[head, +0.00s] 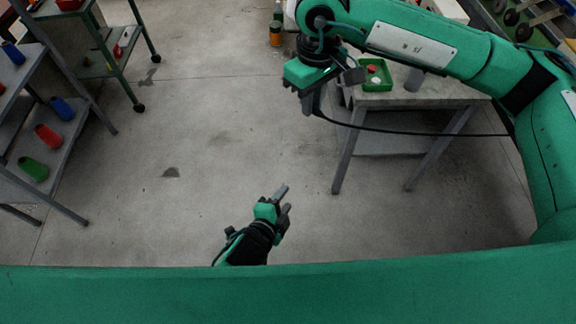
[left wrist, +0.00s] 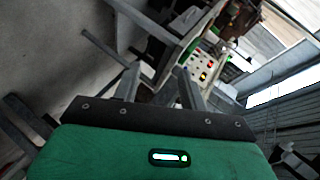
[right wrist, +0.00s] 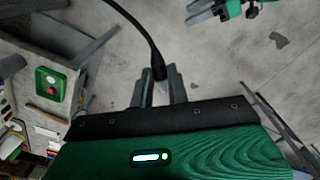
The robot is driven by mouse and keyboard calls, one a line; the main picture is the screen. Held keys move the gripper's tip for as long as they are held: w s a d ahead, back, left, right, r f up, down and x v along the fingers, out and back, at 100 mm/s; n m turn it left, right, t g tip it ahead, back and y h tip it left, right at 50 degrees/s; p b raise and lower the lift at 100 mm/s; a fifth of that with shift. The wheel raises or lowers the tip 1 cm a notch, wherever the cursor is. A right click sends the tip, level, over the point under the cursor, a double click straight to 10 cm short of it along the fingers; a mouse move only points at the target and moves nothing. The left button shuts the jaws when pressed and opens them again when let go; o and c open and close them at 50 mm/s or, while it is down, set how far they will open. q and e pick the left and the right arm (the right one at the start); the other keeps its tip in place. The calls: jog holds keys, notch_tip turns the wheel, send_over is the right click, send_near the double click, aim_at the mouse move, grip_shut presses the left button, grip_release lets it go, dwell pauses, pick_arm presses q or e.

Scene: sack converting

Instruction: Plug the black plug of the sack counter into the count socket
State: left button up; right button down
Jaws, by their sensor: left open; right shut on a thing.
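My right gripper (head: 309,104) is high, beside the left end of a small table. In the right wrist view its fingers (right wrist: 160,92) are shut on the black plug (right wrist: 159,72), from which a black cable (right wrist: 142,25) runs upward. In the head view the cable (head: 420,132) sags across in front of the table to the right. The plug's tip is hard to make out. My left gripper (head: 285,199) is open and empty over bare floor; its fingers show in the left wrist view (left wrist: 158,84). I cannot make out the count socket or the sack counter.
A panel with lit buttons (left wrist: 204,66) shows in the left wrist view. The middle floor is clear.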

jog(key=shift+a, duration=0.1)
pick_arm(q)
jog(key=s+d+r+m+t+h, duration=0.1)
jog(key=s+r+m+t+h, duration=0.15)
jog(key=r, duration=1.05)
jog(key=s+r+m+t+h, duration=0.1)
jog(key=s+r+m, duration=0.15)
jog(key=r, duration=1.05)
jog(key=x, duration=1.1)
jog(key=shift+w+d+f+n, duration=0.15)
jog(key=shift+w+d+n, duration=0.1)
jog(key=shift+w+n, duration=0.05)
jog(key=shift+y, duration=0.25)
grip_shut()
pick_arm(e)
jog(key=c, duration=1.3)
grip_release()
pick_arm(q)
jog(key=shift+a, duration=0.1)
pick_arm(e)
jog(key=shift+r, duration=0.1)
